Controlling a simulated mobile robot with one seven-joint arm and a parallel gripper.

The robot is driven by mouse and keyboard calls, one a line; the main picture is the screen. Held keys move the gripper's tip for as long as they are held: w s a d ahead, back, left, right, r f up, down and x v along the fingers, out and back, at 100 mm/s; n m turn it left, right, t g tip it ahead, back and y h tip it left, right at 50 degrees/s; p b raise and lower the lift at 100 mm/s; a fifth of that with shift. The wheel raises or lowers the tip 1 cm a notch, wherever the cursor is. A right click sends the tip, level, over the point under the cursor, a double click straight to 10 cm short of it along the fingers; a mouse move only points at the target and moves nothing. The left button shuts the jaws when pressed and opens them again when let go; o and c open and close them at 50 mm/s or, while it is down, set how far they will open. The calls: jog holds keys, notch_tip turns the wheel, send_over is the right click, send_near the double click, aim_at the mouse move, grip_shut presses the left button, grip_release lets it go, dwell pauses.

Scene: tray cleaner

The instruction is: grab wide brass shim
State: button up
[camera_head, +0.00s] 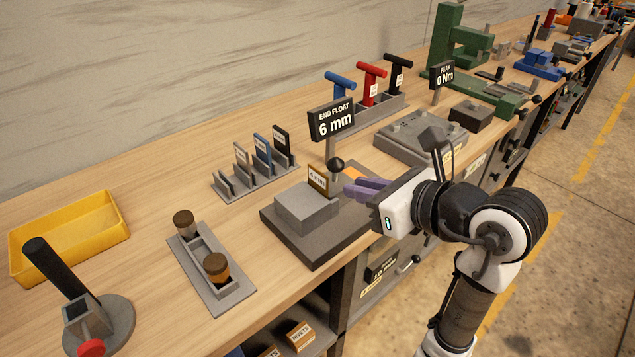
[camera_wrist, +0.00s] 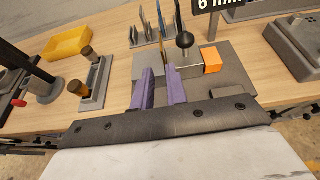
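A brass-coloured shim (camera_head: 318,181) with a white label stands upright in the end float fixture (camera_head: 318,245), against a grey block (camera_head: 305,207). In the wrist view the shim (camera_wrist: 166,52) shows edge-on, just beyond the fingertips and roughly in line with the gap between them. My gripper (camera_head: 352,188) has purple fingers and is to the right of the shim in the head view, pointing at it. In the wrist view my gripper (camera_wrist: 161,72) is open with nothing visible between the fingers. Whether the fingertips touch the shim or block cannot be told.
A black knob (camera_head: 335,164) on a post and an END FLOAT 6 mm sign (camera_head: 332,120) stand close by. An orange block (camera_wrist: 211,60) sits beside the shim. A shim rack (camera_head: 256,180), yellow tray (camera_head: 70,235) and two-jar holder (camera_head: 210,266) stand leftward.

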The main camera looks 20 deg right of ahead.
jog(key=p, duration=0.2)
send_near(309, 172)
jog(key=w+f, duration=0.2)
jog(key=w, duration=0.1)
jog(key=shift+a+f, duration=0.15)
jog(key=shift+a, duration=0.25)
jog(key=x, duration=0.1)
jog(key=p+x, duration=0.1)
jog(key=x, duration=0.3)
jog(key=shift+a+r+p, duration=0.15)
jog(key=shift+r+p, duration=0.2)
jog(key=shift+w+f, duration=0.2)
jog(key=shift+w, duration=0.2)
grip_shut()
